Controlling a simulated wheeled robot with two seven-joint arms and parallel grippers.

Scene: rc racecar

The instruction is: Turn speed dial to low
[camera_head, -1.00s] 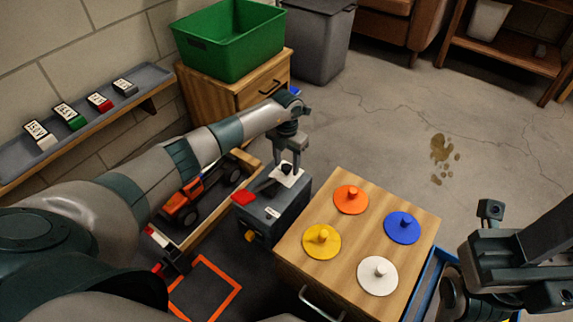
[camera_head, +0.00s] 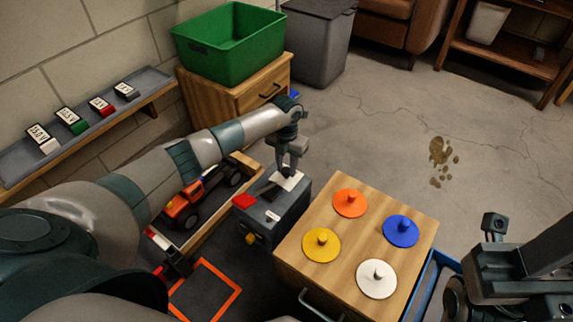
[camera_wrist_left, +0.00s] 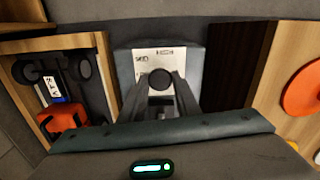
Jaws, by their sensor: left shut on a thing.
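The black round speed dial (camera_wrist_left: 161,78) sits on a white label plate (camera_wrist_left: 150,60) on top of a dark grey control box (camera_head: 268,215). The plate's small print is too small to read. My left gripper (camera_head: 289,172) points down at the dial and is shut on it. In the left wrist view its fingers (camera_wrist_left: 161,95) close in on both sides of the dial. The fingers hide most of the dial in the head view. My right gripper (camera_head: 472,255) is empty at the lower right, with its fingers apart.
A red button (camera_head: 244,201) and yellow knob (camera_head: 251,239) are on the box. An orange racecar (camera_head: 182,212) lies in a wooden tray to the left. A wooden cabinet (camera_head: 335,265) with several coloured knobbed discs stands close to the right.

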